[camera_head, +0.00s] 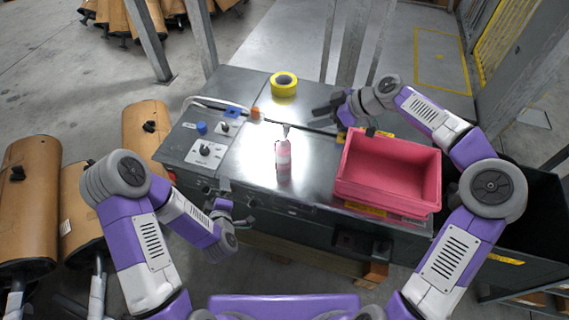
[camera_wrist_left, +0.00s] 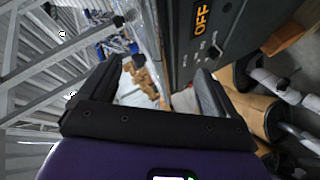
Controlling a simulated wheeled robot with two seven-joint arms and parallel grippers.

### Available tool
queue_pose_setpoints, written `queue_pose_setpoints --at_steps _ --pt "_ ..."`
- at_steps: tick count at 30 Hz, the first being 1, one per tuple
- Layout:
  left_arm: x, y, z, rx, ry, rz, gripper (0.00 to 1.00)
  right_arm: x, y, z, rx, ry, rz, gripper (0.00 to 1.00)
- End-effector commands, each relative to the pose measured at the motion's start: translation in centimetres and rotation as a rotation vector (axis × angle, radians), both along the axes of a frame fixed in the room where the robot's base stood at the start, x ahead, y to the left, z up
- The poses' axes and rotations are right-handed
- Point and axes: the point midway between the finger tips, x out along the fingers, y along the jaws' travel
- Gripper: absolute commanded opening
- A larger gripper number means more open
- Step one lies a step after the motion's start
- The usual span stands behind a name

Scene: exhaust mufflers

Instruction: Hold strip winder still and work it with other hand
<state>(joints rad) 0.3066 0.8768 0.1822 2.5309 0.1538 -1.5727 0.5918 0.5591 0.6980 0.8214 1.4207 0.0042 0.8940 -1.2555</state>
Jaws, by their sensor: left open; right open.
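A yellow round roll (camera_head: 284,84) with a dark centre stands at the back of the grey metal bench (camera_head: 235,165); it is the thing most like a strip winder, but I cannot tell for sure. My right gripper (camera_head: 320,113) is open above the bench, to the right of and nearer than the roll, not touching it. My left gripper (camera_head: 228,205) is open and empty at the bench's front edge, well away from the roll. In the left wrist view, its two dark fingers (camera_wrist_left: 160,78) are spread apart with nothing between them.
A pink crate (camera_head: 350,195) sits on the bench at right. A pink spray bottle (camera_head: 283,156) stands mid-bench. A control panel with knobs (camera_head: 205,151) is at left. Brown mufflers (camera_head: 28,200) stand left of the bench. Bench top around the bottle is clear.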

Motion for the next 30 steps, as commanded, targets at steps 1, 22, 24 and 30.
queue_pose_setpoints --at_steps 1,22,24,30 --pt "0.3 0.9 1.7 -0.012 -0.078 0.055 0.91 0.0 0.0 0.0 0.0 0.0 0.0 0.43" --pt "4.9 -17.3 5.9 -1.598 -0.287 0.54 0.91 0.0 0.0 0.0 0.0 0.0 0.0 0.43" --pt "5.2 -18.5 6.4 -1.714 -0.268 0.59 0.91 0.0 0.0 0.0 0.0 0.0 0.0 0.43" --pt "5.9 -20.0 7.2 -1.895 -0.239 0.676 0.91 0.0 0.0 0.0 0.0 0.0 0.0 0.43"
